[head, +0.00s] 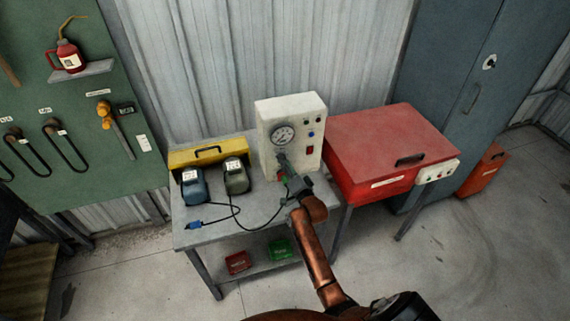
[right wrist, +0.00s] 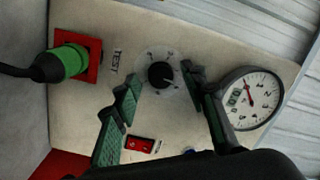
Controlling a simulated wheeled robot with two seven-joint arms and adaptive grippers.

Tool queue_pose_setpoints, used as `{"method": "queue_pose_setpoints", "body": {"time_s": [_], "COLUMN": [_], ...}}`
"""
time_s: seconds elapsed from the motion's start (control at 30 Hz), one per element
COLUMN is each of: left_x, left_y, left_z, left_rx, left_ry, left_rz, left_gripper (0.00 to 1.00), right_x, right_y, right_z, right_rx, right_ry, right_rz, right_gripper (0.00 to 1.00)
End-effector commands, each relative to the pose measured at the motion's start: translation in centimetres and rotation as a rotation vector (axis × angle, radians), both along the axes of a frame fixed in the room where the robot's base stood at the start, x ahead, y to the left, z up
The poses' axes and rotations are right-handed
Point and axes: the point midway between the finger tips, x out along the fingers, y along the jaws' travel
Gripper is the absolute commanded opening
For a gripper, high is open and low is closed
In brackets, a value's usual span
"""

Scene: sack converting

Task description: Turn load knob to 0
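The load knob (right wrist: 160,74) is a small black round knob on a pale dial plate, on the front of the cream test box (head: 292,112). Small marks ring it, but I cannot read them or tell its setting. My right gripper (right wrist: 160,80) is open, with one fingertip on either side of the knob in the right wrist view; contact is not visible. In the head view my right gripper (head: 284,168) is at the box front below the gauge (head: 284,135) and hides the knob. My left gripper is not in view.
A green plug (right wrist: 62,62) with a black cable sits in a red socket beside the knob. A red rocker switch (right wrist: 139,144) is close by. The grey bench (head: 215,234) also bears a yellow case (head: 205,155) and two small devices. A red cabinet (head: 385,140) stands right.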

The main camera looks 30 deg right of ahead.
Motion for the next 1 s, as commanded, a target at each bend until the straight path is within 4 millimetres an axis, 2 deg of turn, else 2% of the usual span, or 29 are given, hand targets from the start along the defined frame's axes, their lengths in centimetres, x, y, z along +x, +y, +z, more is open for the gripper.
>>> {"method": "queue_pose_setpoints", "body": {"time_s": [0.17, 0.73, 1.0], "left_x": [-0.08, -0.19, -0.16], "left_y": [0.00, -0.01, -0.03], "left_z": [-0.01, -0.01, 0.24], "left_rx": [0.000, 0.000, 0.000], "left_ry": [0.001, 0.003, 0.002], "left_rz": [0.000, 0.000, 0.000], "left_gripper": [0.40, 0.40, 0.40], "right_x": [-0.01, -0.04, -0.03], "right_y": [0.01, 0.03, 0.04], "right_z": [0.01, -0.03, 0.00], "right_rx": [0.000, 0.000, -0.018], "right_ry": [0.000, 0.001, 0.006], "right_rz": [0.000, 0.001, 0.000], "right_gripper": [0.39, 0.00, 0.00]}}
